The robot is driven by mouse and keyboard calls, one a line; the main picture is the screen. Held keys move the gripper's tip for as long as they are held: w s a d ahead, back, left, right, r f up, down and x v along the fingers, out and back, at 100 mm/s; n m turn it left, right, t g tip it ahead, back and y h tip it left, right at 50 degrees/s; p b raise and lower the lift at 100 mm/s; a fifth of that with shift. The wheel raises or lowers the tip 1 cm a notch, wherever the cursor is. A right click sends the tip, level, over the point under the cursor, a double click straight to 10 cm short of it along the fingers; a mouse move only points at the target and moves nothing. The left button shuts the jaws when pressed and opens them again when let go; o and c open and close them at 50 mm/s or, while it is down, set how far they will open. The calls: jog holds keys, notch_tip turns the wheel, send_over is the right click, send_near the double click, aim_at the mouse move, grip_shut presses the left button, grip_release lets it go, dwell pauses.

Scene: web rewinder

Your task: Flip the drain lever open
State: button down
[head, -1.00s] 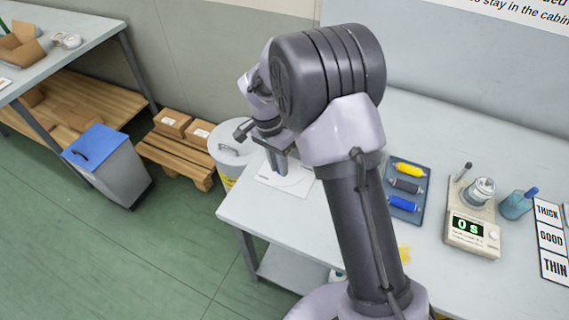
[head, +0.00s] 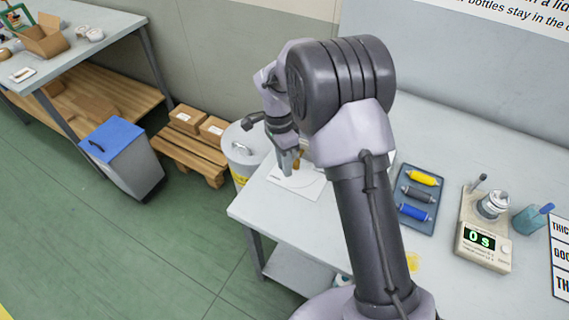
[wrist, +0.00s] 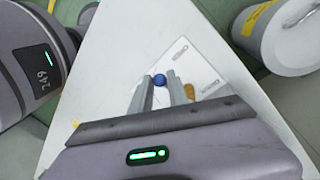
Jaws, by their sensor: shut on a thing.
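My gripper (head: 288,166) points down over a white sheet at the bench's left end. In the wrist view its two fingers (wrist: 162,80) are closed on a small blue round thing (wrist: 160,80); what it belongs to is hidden. An amber piece (wrist: 190,91) shows just right of the fingers, and in the head view (head: 299,158) beside the gripper. I cannot pick out a drain lever for certain.
The white sheet (wrist: 195,65) lies on the bench (head: 330,225). A blue tray (head: 428,172) with yellow, grey and blue rollers lies right of my arm. A lidded drum (head: 246,145) stands off the bench's left end.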

jog(key=shift+w+r, duration=0.1)
jog(key=c, duration=1.3)
grip_release()
jog(key=shift+d, duration=0.15)
jog(key=w+r+p, duration=0.1)
jog(key=r+p, duration=0.1)
jog(key=r, duration=0.3)
jog(key=w+a+r+p, duration=0.1)
jog(key=r+p, duration=0.1)
jog(key=r, duration=0.4)
jog(key=w+r+p, duration=0.1)
jog(key=r+p, duration=0.2)
jog(key=r, duration=0.3)
jog(key=shift+a, duration=0.2)
